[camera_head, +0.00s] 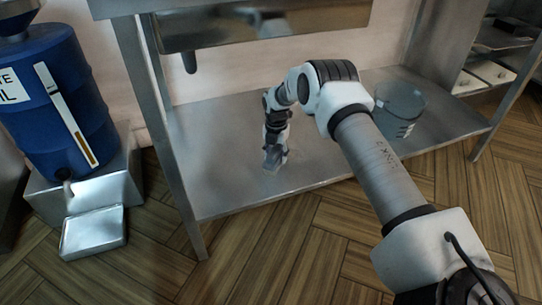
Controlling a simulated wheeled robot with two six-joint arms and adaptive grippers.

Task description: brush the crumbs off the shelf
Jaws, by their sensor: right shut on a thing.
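The metal shelf (325,170) is the low steel surface between the table legs, in the middle of the view. My right arm reaches in over it from the lower right. My right gripper (273,157) points down at the middle of the shelf and is shut on a small grey thing (270,169), low at or just above the surface. The gripper mostly hides this thing, so I cannot tell its shape. No crumbs can be made out on the shelf at this size. My left gripper is not in view.
A clear glass-like container (400,100) stands on the shelf's right part, behind my forearm. A blue oil drum (62,100) stands at left, with a metal tray (93,232) below it. Steel legs (172,135) bound the shelf. The shelf's left part is bare.

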